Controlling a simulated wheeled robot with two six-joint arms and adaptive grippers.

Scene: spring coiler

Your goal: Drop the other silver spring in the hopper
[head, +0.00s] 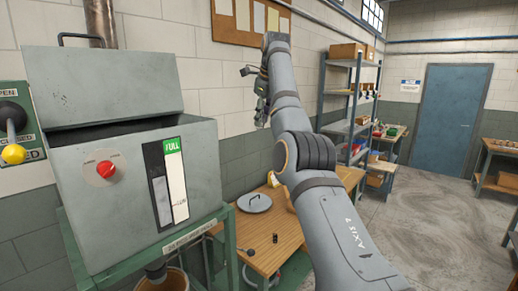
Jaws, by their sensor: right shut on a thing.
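The hopper (128,182) is a large grey metal box on a green stand at the left, with a dark open top and its lid (100,88) raised behind. Its front has a red knob (105,169) and a level window (167,184) marked FULL at the top. My right gripper (257,92) is up in front of the wall, right of the hopper and apart from it. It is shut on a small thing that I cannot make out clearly. No silver spring shows plainly. My left gripper is not in view.
A wooden table (268,258) right of the hopper holds a round grey lid (254,203) and small dark pieces (275,238). A lever with a yellow knob (13,154) is at the far left. A bucket (162,281) stands below the hopper. Shelves (350,92) stand behind my arm.

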